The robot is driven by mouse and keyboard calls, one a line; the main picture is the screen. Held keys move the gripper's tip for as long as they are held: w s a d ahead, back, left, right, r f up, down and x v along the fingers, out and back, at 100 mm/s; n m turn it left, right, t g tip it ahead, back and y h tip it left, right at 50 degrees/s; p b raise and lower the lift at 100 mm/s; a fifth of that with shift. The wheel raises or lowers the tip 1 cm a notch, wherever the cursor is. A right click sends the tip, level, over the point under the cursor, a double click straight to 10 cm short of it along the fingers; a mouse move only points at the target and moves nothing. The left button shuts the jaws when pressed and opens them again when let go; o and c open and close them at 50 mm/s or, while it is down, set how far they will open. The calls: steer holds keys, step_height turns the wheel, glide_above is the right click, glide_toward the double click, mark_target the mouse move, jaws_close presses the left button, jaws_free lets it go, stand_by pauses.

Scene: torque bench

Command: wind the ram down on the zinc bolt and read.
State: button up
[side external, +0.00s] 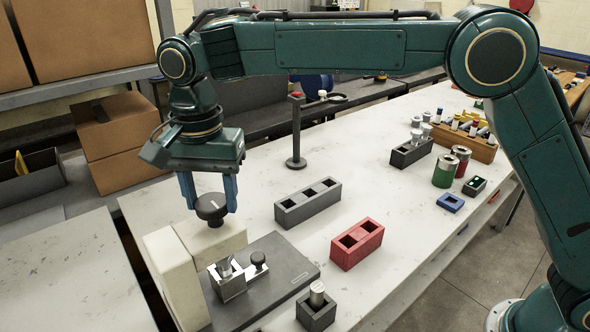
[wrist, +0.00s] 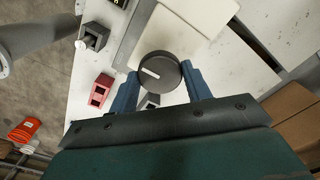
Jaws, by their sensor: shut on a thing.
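My gripper (side external: 210,207) points down and is shut on a round black knob (wrist: 165,67) with a white line across its top. One blue finger lies on each side of the knob. The knob sits over a white block-shaped press body (side external: 172,272). In front of it, on a dark grey base plate (side external: 283,262), is a silver holder (side external: 229,284) with a small metal piece in its top. I cannot tell whether that piece is the zinc bolt. The ram is not clearly seen. A silver bolt (side external: 317,291) stands in a small dark block (side external: 317,314) nearby.
A dark post (side external: 296,132) rises behind. Cans (side external: 445,172) and bolt racks are farther right.

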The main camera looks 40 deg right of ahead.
mark_target(212, 201)
steer(key=o, duration=1)
steer(key=shift+c, duration=0.2)
steer(key=shift+r, duration=0.1)
step_height(212, 201, up, 13)
steer(key=shift+r, duration=0.2)
stand_by(0.4)
steer(key=shift+r, duration=0.15)
steer(key=shift+d, duration=0.1)
stand_by(0.4)
